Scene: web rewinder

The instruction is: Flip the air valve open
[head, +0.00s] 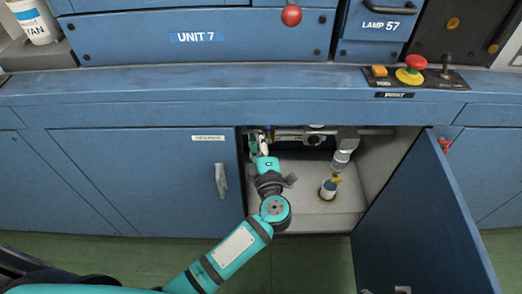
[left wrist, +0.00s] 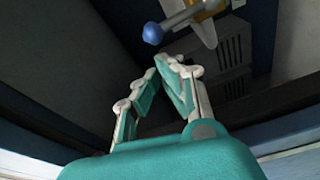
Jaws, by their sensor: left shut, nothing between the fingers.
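In the left wrist view, a lever with a blue ball end (left wrist: 153,33) runs to a yellow body (left wrist: 205,9) at the top; it looks like the air valve. My left gripper (left wrist: 163,68) is just below the blue ball in that picture, fingertips together and empty. A gap shows between the fingertips and the ball, though depth is hard to judge. In the head view my left gripper (head: 257,140) reaches into the upper left of the open cabinet. The lever is not discernible there. My right gripper is not in view.
The open blue cabinet door (head: 425,215) stands at the right of the opening. Inside are a grey pipe fitting (head: 345,150) and a small cylinder (head: 328,188) on the floor. The counter edge (head: 200,88) lies above. A closed door (head: 150,180) is at left.

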